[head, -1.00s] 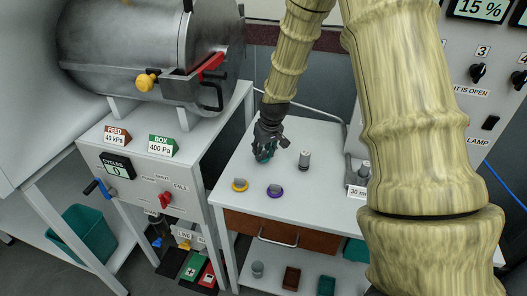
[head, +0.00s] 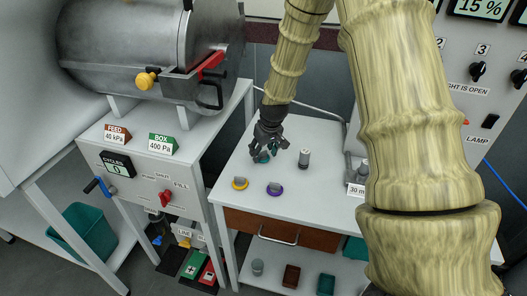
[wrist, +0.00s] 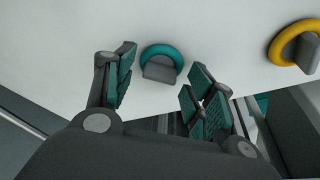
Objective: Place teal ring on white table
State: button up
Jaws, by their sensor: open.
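The teal ring (wrist: 163,54) lies on the white table (head: 318,187), with a grey tab on its near side in the wrist view. In the head view the ring (head: 262,157) shows only partly, beneath my gripper. My gripper (head: 266,152) is over the back left part of the table. In the wrist view my gripper (wrist: 160,97) is open with teal pads, and the ring is between and just beyond the fingertips. Nothing is held. Whether the fingers touch the table cannot be told.
A yellow ring (head: 240,184) and a purple ring (head: 274,190), each with a grey tab, lie nearer the table's front. A steel chamber (head: 150,50) stands on the left bench.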

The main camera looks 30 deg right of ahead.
jog(key=b+v, duration=0.1)
jog(key=v, duration=1.1)
